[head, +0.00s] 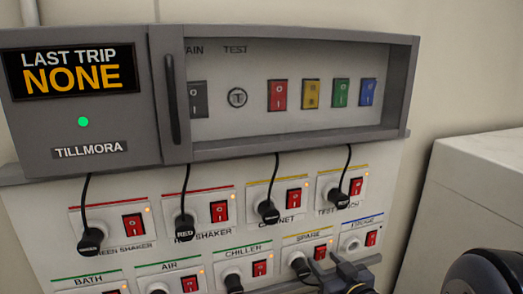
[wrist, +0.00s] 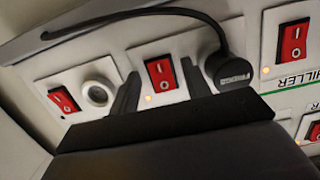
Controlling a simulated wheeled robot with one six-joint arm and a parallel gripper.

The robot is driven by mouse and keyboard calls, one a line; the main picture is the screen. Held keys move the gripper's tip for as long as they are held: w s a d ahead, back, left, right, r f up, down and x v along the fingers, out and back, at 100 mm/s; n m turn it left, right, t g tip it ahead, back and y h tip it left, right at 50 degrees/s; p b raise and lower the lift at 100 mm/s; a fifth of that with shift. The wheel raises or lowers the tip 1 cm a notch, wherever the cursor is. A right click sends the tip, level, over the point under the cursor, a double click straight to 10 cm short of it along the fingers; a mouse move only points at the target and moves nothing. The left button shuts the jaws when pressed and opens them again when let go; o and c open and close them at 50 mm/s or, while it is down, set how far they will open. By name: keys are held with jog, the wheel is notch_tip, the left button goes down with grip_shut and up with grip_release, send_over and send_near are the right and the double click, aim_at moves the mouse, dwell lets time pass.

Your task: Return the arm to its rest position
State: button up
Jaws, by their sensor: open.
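My gripper (head: 327,261) is at the lower right of the socket panel, in front of the spare outlet. In the wrist view my gripper (wrist: 161,70) is open, with its two dark fingers apart and nothing held between them. The spare outlet's red switch (wrist: 160,73) shows between the fingers. A black plug marked FRIDGE (wrist: 232,69) sits in the socket beside the right finger, with its cable curving over the top. Whether a finger touches the panel or plug I cannot tell. Most of my arm is outside the head view.
The empty fridge socket (head: 351,244) is right of the spare outlet. Other black plugs, such as the one under the red strip (head: 184,228), have cables hanging from the grey breaker box (head: 290,146) above. A pale box (head: 478,190) stands at the right.

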jog(key=p+v, duration=0.1)
jog(key=v, duration=1)
jog(key=x, duration=1.1)
jog(key=shift+w+r, duration=0.1)
jog(key=shift+r, duration=0.15)
jog(key=g+p, duration=0.1)
jog(key=p, duration=0.2)
jog(key=shift+r, duration=0.2)
jog(key=p, duration=0.2)
jog(key=g+p, duration=0.1)
jog(key=p, duration=0.1)
jog(key=shift+r+g+h, duration=0.2)
jog(key=shift+g+h, duration=0.1)
jog(key=shift+h, duration=0.1)
